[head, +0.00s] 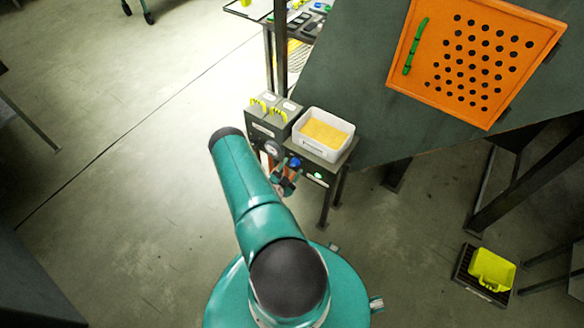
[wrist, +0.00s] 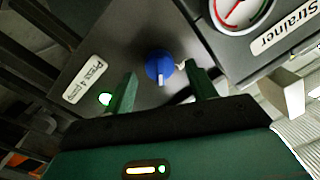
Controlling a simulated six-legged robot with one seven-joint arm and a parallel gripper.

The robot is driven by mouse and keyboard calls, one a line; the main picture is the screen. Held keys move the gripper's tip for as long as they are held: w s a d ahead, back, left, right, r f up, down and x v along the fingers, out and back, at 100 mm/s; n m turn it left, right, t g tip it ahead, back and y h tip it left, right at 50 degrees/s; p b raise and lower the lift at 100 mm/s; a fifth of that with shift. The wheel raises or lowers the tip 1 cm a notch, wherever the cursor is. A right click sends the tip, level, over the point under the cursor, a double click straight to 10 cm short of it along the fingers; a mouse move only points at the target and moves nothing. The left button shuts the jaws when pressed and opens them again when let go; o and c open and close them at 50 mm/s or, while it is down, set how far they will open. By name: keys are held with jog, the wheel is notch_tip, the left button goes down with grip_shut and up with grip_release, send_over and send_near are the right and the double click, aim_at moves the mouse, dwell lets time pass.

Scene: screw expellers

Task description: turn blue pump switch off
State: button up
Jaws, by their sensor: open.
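The blue pump switch (wrist: 158,66) is a round blue knob with a pale pointer mark, on a dark panel in the wrist view. The pointer is toward the bottom of that picture. My gripper (wrist: 158,90) is open, its two green fingers on either side of the knob, with no clear contact visible. In the head view the blue knob (head: 294,163) shows small on the front of a dark box, with my gripper (head: 287,180) close in front of it, partly hidden by my arm. A lit green light (wrist: 105,99) sits beside a white label plate (wrist: 86,79) on the panel.
A gauge (wrist: 238,12) and a "Strainer" label (wrist: 288,27) are on the neighbouring box. A white bin (head: 301,140) of yellow material stands on top.

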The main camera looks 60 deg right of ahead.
jog(key=shift+d, duration=0.55)
jog(key=shift+c, duration=0.2)
jog(key=c, duration=0.9)
jog(key=shift+c, duration=0.2)
